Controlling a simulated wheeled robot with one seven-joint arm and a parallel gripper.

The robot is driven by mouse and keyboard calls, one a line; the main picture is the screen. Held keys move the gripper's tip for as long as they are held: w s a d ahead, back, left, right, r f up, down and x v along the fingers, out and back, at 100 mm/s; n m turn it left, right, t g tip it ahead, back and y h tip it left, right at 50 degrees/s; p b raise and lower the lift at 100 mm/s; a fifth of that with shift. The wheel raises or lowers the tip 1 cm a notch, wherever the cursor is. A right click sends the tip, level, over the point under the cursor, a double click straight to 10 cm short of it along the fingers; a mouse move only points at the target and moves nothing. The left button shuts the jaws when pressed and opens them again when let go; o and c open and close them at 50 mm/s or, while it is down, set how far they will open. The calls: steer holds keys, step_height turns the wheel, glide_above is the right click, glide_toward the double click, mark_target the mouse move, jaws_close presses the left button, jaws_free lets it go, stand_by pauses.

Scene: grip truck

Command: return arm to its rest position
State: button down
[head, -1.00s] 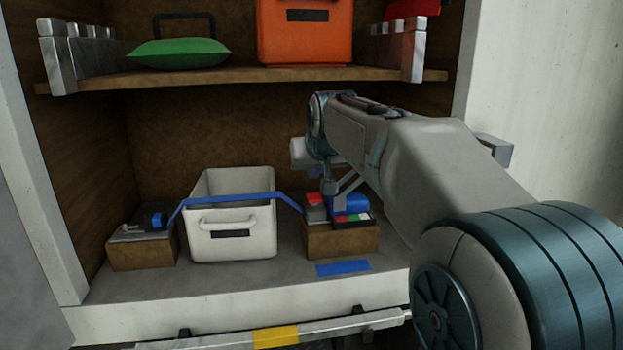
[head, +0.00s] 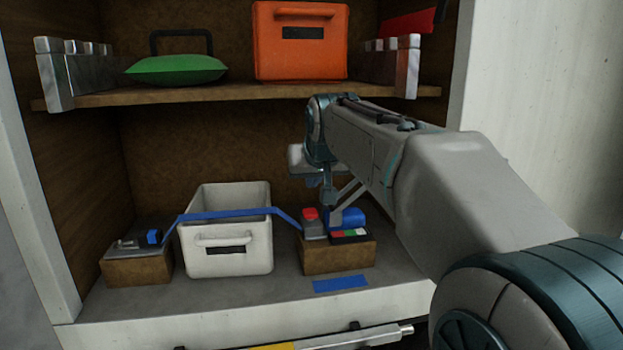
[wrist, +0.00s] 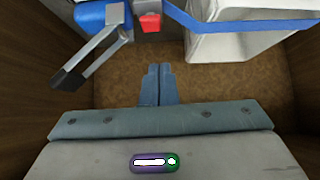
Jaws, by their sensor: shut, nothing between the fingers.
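My gripper shows in the wrist view (wrist: 157,84) with its two blue-grey fingers together and nothing between them. In the head view my gripper (head: 327,193) points down close to the ratchet on the right wooden block (head: 338,257). A blue strap (head: 228,215) runs across the white bin (head: 225,261) from the left block to this ratchet. The ratchet has a blue part (wrist: 92,15) and a grey lever (wrist: 98,52) with a dark end, standing out at a slant. A red button (wrist: 150,22) is beside it.
A wooden shelf (head: 240,94) above carries an orange bin (head: 300,55) and a green cushion-like item (head: 177,69). My forearm passes close to its right end. The left wooden block (head: 138,270) and a blue floor mark (head: 340,284) are on the lower deck.

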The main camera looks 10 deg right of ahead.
steer(key=s+f+g+p, duration=0.3)
steer(key=s+f+p, duration=0.2)
steer(key=s, duration=0.9)
steer(key=s+d+f+g+p, duration=0.1)
steer(key=s+f+g+p, duration=0.2)
steer(key=s+p, duration=0.6)
steer(key=s+f, duration=0.2)
steer(key=s, duration=0.3)
steer(key=shift+s+f, duration=0.2)
steer(key=shift+f, duration=0.15)
